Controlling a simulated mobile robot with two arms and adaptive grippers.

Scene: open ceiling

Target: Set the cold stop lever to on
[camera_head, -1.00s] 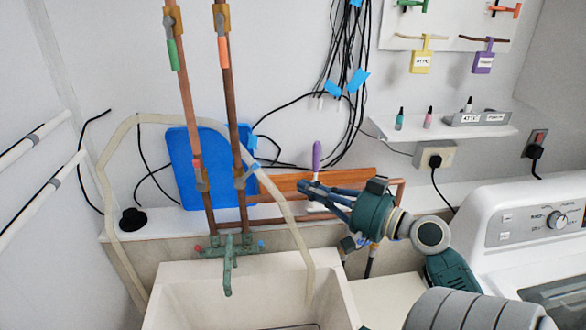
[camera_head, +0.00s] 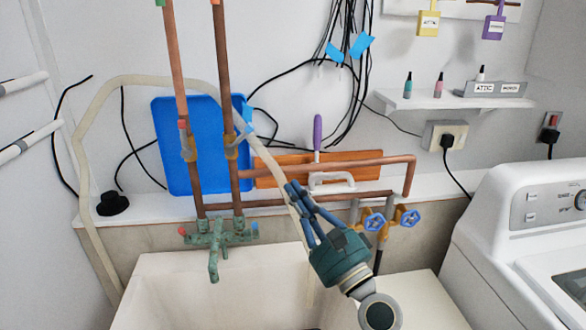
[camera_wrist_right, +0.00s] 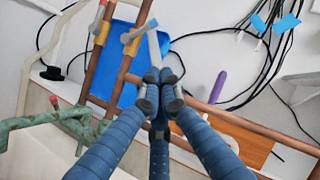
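Two copper pipes rise behind the sink. The right pipe carries a brass valve with a blue-grey lever (camera_head: 246,129), which I take as the cold stop lever; it slants up and to the right, across the pipe. In the right wrist view this lever (camera_wrist_right: 139,31) is above and left of my fingertips. The left pipe has a red-tipped lever (camera_head: 183,126) standing along it. My right gripper (camera_head: 292,186) points up-left, below and right of the blue-grey lever and apart from it. In the wrist view its fingertips (camera_wrist_right: 159,84) are together, with nothing between them. My left gripper is out of view.
A cream hose (camera_head: 85,140) loops behind the pipes and beside my right gripper. A blue board (camera_head: 170,165) leans behind them. A green faucet (camera_head: 214,240) stands over the sink (camera_head: 150,285). Blue-handled valves (camera_head: 375,221) and a horizontal copper pipe (camera_head: 350,163) are to the right.

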